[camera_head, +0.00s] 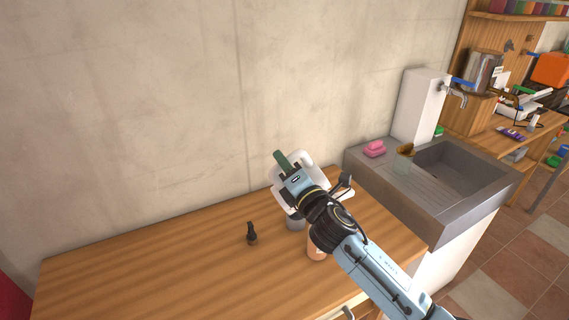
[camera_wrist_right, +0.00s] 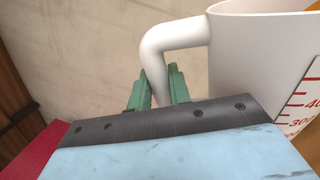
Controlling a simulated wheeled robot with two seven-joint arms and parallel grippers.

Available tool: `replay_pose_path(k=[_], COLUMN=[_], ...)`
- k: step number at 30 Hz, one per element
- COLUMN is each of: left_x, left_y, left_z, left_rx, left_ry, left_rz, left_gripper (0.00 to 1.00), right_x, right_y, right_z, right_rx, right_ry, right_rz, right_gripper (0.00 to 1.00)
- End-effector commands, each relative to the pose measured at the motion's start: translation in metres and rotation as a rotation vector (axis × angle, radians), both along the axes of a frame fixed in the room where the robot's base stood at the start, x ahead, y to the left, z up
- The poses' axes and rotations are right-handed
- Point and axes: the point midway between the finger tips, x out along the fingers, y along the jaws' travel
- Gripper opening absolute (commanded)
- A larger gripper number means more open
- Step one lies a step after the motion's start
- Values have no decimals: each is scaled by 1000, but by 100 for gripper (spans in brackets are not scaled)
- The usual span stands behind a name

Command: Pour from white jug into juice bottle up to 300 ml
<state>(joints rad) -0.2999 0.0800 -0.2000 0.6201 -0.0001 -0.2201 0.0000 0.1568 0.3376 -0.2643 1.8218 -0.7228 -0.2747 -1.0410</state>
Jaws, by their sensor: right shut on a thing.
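The white jug (camera_head: 303,158) is held above the wooden table, largely hidden behind my right gripper and arm in the head view. In the right wrist view, the jug (camera_wrist_right: 255,55) shows red measuring marks at its right, and its handle (camera_wrist_right: 163,45) runs down between my green fingers. My right gripper (camera_wrist_right: 158,88) is shut on this handle; it also shows in the head view (camera_head: 282,160). Below it stand a grey container (camera_head: 295,223) and an orange-brown one (camera_head: 316,249), both partly hidden. I cannot tell whether either is the juice bottle. My left gripper is not in view.
A small dark bottle-like object (camera_head: 251,234) stands on the wooden table (camera_head: 150,270), whose left part is clear. The wall is close behind.

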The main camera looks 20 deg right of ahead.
Motion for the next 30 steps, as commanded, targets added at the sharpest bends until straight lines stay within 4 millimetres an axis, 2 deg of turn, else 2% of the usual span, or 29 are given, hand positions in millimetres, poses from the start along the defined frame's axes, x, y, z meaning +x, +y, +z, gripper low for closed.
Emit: replay_pose_path(k=[30], left_x=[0], left_y=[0], left_z=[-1], left_rx=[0], left_ry=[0], left_rz=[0], left_gripper=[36], right_x=[0], right_y=[-6], right_z=[3], right_rx=[71], right_ry=[-3], right_rz=[1], right_gripper=[0])
